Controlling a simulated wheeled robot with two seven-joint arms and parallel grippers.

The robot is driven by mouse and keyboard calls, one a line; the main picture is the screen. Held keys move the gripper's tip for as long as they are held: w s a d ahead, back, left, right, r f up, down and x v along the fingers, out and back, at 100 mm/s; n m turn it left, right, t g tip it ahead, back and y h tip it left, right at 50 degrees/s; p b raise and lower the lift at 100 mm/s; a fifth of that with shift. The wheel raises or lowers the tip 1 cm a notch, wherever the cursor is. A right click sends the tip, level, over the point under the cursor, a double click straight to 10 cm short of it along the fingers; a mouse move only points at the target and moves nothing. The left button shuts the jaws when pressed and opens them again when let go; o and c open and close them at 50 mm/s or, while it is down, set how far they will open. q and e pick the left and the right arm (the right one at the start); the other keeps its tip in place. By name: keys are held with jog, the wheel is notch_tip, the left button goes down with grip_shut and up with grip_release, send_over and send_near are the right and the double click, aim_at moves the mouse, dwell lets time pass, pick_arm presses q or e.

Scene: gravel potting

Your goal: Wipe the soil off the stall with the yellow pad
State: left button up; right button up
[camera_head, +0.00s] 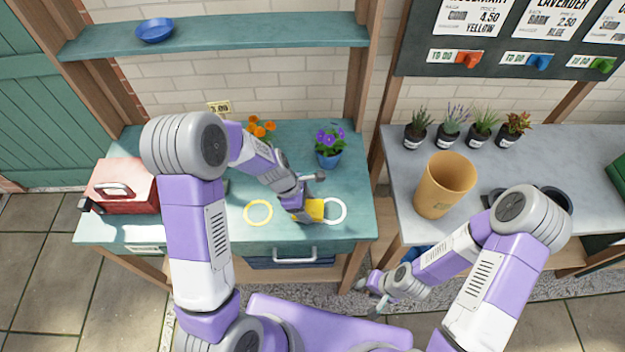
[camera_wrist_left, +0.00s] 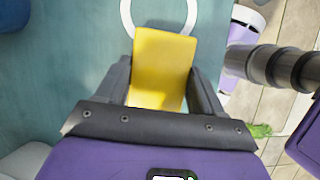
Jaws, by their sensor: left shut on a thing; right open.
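The yellow pad (camera_wrist_left: 162,62) is held between the two fingers of my left gripper (camera_wrist_left: 160,95) in the left wrist view. In the head view the pad (camera_head: 315,210) is partly hidden by my left gripper (camera_head: 303,207), low over the teal stall (camera_head: 215,232) near its front right. I cannot tell whether the pad touches the surface. A white ring (camera_head: 342,213) lies just right of the pad, and a yellow ring (camera_head: 258,202) lies to its left. I make out no soil. My right gripper (camera_head: 378,300) is open and empty, low in front of the grey table.
A purple-flowered blue pot (camera_head: 328,160) stands behind my left gripper. Orange flowers (camera_head: 262,130) are farther back. A red toolbox (camera_head: 122,188) is at the stall's left. A tan pot (camera_head: 443,186) and several small plants (camera_head: 451,125) stand on the grey table (camera_head: 405,160).

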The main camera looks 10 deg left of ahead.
pick_arm(q)
jog(key=shift+d, duration=0.45)
jog(key=shift+w+d+r+p, duration=0.15)
jog(key=shift+d+r+p, duration=0.1)
jog(key=shift+p, duration=0.1)
jog(key=shift+w+r+p, duration=0.1)
jog(key=shift+r+p, duration=0.4)
jog(key=shift+r, duration=0.15)
notch_tip(320, 180, up, 2)
jog(key=shift+a+r+p, duration=0.1)
jog(key=shift+r+p, duration=0.05)
jog(key=shift+p, duration=0.95)
notch_tip(320, 180, up, 4)
jog(key=p, duration=0.3)
jog(key=shift+f, duration=0.2)
jog(key=shift+f, duration=0.1)
